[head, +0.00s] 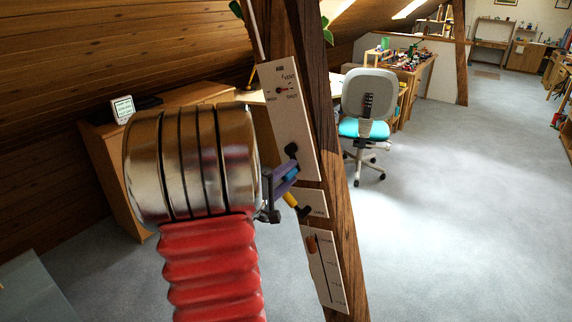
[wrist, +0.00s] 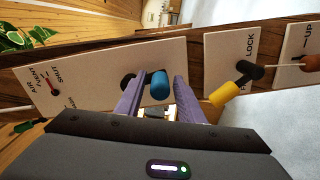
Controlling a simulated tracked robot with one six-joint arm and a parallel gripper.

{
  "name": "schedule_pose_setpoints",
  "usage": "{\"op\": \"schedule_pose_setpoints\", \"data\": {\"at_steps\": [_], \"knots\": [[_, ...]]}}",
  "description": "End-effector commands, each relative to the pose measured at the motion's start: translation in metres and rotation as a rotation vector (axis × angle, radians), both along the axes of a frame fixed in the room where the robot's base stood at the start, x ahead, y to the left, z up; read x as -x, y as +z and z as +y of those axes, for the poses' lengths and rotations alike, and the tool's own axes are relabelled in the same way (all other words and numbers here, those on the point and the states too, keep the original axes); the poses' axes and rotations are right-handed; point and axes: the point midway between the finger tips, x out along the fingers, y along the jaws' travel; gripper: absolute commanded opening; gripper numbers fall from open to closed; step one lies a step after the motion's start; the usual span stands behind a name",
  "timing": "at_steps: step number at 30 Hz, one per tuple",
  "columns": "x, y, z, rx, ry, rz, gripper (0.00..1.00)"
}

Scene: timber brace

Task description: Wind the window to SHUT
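A pale panel (head: 294,130) on the slanted timber brace carries a small dial (head: 280,90) with lettering around it; the wrist view shows VENT and SHUT by the dial (wrist: 52,86). I cannot tell exactly where its pointer rests. Below the dial is a crank with a black hub (head: 291,149) and a blue knob (wrist: 160,84). My gripper (wrist: 158,82) has its purple fingers on either side of the blue knob, with gaps visible, so it is open around the knob. In the head view my gripper (head: 284,178) is beside the panel, partly hidden by my arm.
Beside the crank panel, a LOCK panel (wrist: 222,52) has a yellow-handled lever (wrist: 226,95) close to my right finger. Beyond it, a panel marked UP has an orange-brown handle (head: 311,244). An office chair (head: 368,100) stands behind the brace (head: 335,215); the carpet at right is clear.

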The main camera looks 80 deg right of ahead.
Motion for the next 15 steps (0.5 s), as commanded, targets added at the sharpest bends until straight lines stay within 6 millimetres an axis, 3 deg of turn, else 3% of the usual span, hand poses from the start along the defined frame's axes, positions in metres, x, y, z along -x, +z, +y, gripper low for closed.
{"op": "schedule_pose_setpoints", "data": {"at_steps": [7, 15], "knots": [[0.0005, 0.0006, -0.0002, 0.001, -0.001, -0.001, 0.53], [0.0002, 0.0008, 0.0003, 0.001, -0.001, -0.001, 0.53]]}}
